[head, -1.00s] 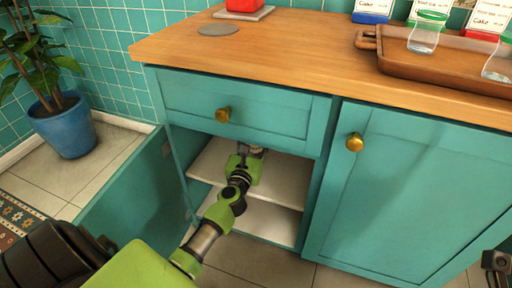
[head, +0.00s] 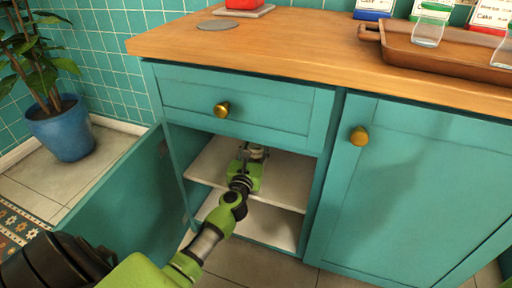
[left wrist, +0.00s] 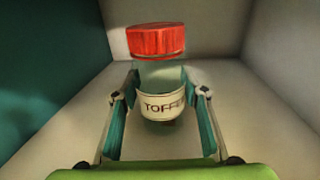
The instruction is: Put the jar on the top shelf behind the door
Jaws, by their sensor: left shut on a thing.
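The jar (left wrist: 162,76) has a red lid and a pale label with "TOFFE" readable. In the left wrist view it is upright between the fingers of my left gripper (left wrist: 160,105), which is shut on it. In the head view my left gripper (head: 254,153) is inside the open cabinet, over the upper white shelf (head: 287,180). The drawer front and gripper hide most of the jar there, and I cannot tell if it touches the shelf. The teal door (head: 118,212) stands swung open to the left. My right gripper is out of view.
A closed drawer (head: 275,118) is above the opening, and a lower shelf (head: 268,225) is below. A closed door (head: 415,190) is at right. The wooden counter (head: 290,45) holds a tray (head: 450,62) with glass jars. A potted plant (head: 62,128) stands at left.

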